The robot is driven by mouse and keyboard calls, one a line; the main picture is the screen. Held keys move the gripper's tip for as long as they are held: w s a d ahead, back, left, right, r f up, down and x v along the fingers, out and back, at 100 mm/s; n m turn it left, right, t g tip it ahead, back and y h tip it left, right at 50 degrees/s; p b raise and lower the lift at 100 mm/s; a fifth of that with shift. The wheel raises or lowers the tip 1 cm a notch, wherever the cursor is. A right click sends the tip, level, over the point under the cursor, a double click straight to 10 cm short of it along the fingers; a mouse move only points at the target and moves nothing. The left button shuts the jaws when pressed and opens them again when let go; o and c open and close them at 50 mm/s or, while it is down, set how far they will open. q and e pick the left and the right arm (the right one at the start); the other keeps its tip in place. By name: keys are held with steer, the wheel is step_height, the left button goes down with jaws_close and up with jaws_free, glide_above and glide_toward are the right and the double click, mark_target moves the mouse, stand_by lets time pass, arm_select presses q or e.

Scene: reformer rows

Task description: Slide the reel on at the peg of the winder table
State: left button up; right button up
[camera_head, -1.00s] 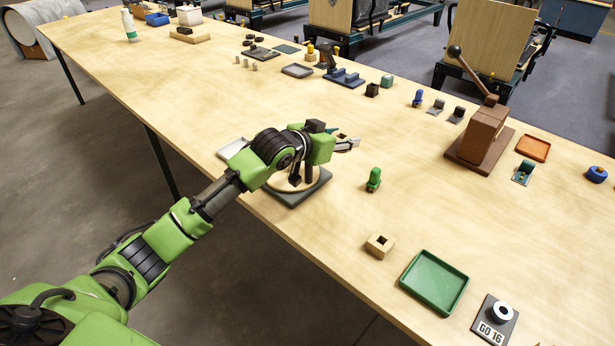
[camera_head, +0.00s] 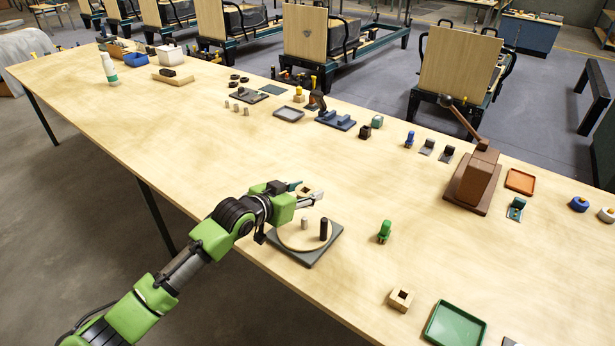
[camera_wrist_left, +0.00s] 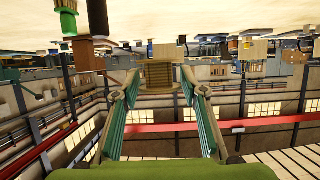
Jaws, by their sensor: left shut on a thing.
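The winder table is a round wooden disc on a grey square base (camera_head: 315,254), near the table's front edge in the head view. A short pale peg (camera_head: 304,223) and a taller black post (camera_head: 323,229) stand up from the disc. My left gripper (camera_head: 309,195) is just behind and above the disc in the picture. It is shut on the reel (camera_head: 304,190), mostly hidden by the fingers there. In the left wrist view the reel (camera_wrist_left: 160,75), with pale flanges and a brown wound middle, sits between the fingertips (camera_wrist_left: 160,84). The reel is apart from the peg. My right gripper is not in view.
A green figure (camera_head: 384,231) stands right of the winder table. A wooden block with a hole (camera_head: 400,299) and a green tray (camera_head: 428,335) are nearer the front edge. A brown lever press (camera_head: 474,180) stands further right. The tabletop behind the gripper is mostly clear.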

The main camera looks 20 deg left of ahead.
mark_target(304, 218)
arm_select(q)
steer(key=shift+s+a+r, duration=0.15)
steer(key=shift+a, duration=0.05)
steer(key=shift+d, duration=0.2)
steer(key=shift+a+p, duration=0.1)
steer(key=shift+p, duration=0.3)
step_height(304, 218, down, 2)
steer(key=shift+f+b, duration=0.1)
steer(key=shift+b, duration=0.6)
step_height(304, 218, down, 2)
steer(key=shift+f+b, duration=0.25)
steer(key=shift+b, duration=0.5)
steer(key=shift+f+b, duration=0.35)
steer(key=shift+f, duration=0.3)
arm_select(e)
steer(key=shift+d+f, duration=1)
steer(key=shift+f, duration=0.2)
arm_select(q)
steer(key=shift+p, duration=0.3)
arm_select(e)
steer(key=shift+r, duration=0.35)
